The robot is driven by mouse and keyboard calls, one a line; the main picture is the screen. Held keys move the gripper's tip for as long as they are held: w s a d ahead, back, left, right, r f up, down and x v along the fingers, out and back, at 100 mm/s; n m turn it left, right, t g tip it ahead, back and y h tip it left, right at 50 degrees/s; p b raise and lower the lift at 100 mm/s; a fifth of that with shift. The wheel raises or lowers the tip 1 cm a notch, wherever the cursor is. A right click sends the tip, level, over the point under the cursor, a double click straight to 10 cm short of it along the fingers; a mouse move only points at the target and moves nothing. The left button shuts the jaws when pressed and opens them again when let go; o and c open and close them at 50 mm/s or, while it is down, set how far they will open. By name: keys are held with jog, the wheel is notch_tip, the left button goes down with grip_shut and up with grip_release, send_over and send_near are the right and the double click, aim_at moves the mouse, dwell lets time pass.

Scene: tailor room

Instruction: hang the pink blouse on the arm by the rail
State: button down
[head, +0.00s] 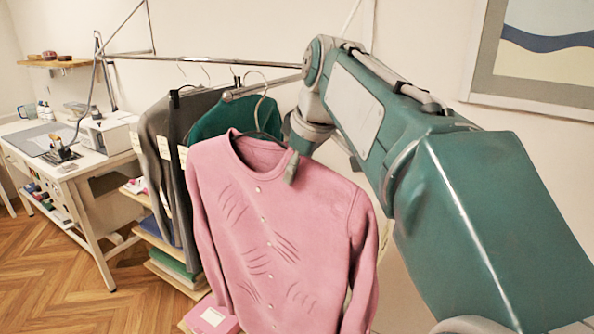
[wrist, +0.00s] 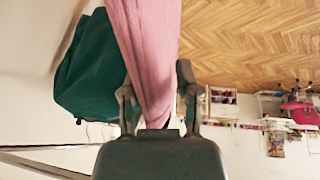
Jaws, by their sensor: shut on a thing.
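The pink blouse (head: 270,235) hangs upright on a hanger in the head view, its buttoned front facing me. My gripper (head: 293,160) is shut on it at the collar and shoulder; one finger shows in front of the cloth. In the wrist view the blouse (wrist: 145,45) runs between both fingers (wrist: 158,92). The wire hanger hook (head: 257,78) rises above the collar and crosses the short metal arm (head: 275,86) by the rail. I cannot tell whether the hook rests on that arm or stands in front of it.
The long rail (head: 215,61) runs behind. Grey garments (head: 160,145) and a green garment (head: 225,115) hang close behind the blouse. Shelves with folded cloth (head: 165,262) stand below left. A white worktable (head: 75,165) stands at left, with open wooden floor (head: 60,290) before it.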

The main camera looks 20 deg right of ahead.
jog(key=shift+w+a, duration=0.75)
jog(key=shift+w, duration=0.25)
jog(key=shift+f, duration=1)
jog(key=shift+c, duration=1.3)
grip_release()
jog(key=v, duration=1.2)
jog(key=s+a+f+m, duration=0.1)
jog(key=s+f+m, duration=0.1)
jog(key=s+f, duration=0.3)
jog(key=s+a+f+m, duration=0.2)
jog(key=s+f, duration=0.3)
jog(key=f, duration=0.8)
jog(key=s+a+f+m+t+h, duration=0.1)
jog(key=s+a+f+m, duration=0.1)
jog(key=s+f, duration=0.4)
notch_tip(320, 180, down, 4)
jog(key=shift+a+r+m, duration=0.1)
jog(key=shift+a+m, duration=0.1)
jog(key=shift+m, duration=0.3)
